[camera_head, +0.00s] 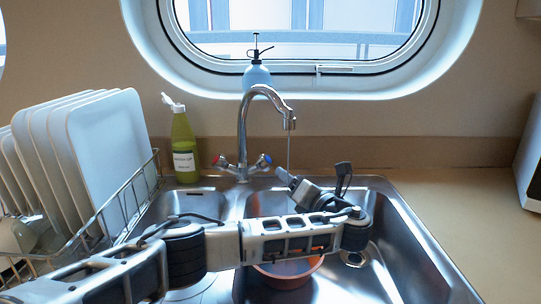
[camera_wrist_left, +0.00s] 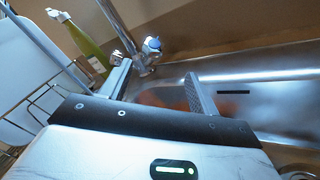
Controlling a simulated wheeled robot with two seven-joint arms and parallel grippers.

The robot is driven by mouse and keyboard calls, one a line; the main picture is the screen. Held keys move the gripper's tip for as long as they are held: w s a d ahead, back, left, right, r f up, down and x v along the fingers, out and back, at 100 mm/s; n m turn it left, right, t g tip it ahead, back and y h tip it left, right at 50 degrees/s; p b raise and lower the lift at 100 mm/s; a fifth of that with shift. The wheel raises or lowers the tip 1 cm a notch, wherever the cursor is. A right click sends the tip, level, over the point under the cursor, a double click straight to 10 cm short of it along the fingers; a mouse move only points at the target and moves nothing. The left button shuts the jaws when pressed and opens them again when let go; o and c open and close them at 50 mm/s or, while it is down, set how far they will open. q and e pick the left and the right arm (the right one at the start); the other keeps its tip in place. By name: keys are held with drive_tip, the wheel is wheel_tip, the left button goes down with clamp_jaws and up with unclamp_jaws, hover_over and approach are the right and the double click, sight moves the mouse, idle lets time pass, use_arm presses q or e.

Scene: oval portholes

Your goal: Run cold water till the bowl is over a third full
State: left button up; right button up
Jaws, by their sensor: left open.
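The chrome tap (camera_head: 245,130) stands behind the sink, with a red-marked handle (camera_head: 220,162) on the left and a blue-marked handle (camera_head: 263,161) on the right. A thin stream of water (camera_head: 289,150) falls from the spout. The orange bowl (camera_head: 289,277) sits in the right basin under my left arm, which hides much of it; I cannot tell its water level. My left gripper (camera_head: 312,176) is open and empty, right of the blue handle and apart from it. In the left wrist view the blue handle (camera_wrist_left: 151,44) shows beyond the open fingers.
A dish rack (camera_head: 125,205) with several white plates stands at the left. A green soap bottle (camera_head: 183,145) stands behind the sink, and a blue spray bottle (camera_head: 256,75) on the sill. The right counter (camera_head: 455,215) is mostly clear.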

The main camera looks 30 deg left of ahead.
sight(264, 158)
use_arm(q)
drive_tip(key=x, duration=0.4)
drive_tip(key=b+x, duration=0.1)
drive_tip(key=x, duration=0.8)
drive_tip(key=shift+s+a+r+b, duration=0.2)
drive_tip(key=shift+s+a+b, duration=0.1)
drive_tip(key=shift+a+b, duration=0.1)
drive_tip(key=shift+w+a, duration=0.4)
drive_tip(key=shift+a, duration=0.1)
use_arm(e)
drive_tip(key=shift+s+a+f, duration=0.2)
drive_tip(key=shift+s+f, duration=0.4)
drive_tip(key=shift+s, duration=0.3)
use_arm(q)
drive_tip(key=shift+r, duration=0.1)
drive_tip(key=c, duration=1)
drive_tip(key=shift+o, duration=0.2)
drive_tip(key=shift+f+n+y+b, duration=0.3)
drive_tip(key=shift+n+b, duration=0.1)
drive_tip(key=shift+b, duration=0.55)
drive_tip(key=shift+r+g+b, duration=0.1)
drive_tip(key=shift+g+b, duration=0.25)
drive_tip(key=shift+g, duration=0.05)
drive_tip(key=shift+s+r+n+y, duration=0.1)
drive_tip(key=shift+r+n+y, duration=0.1)
drive_tip(key=shift+n+y, duration=0.15)
use_arm(e)
drive_tip(key=shift+f, duration=0.3)
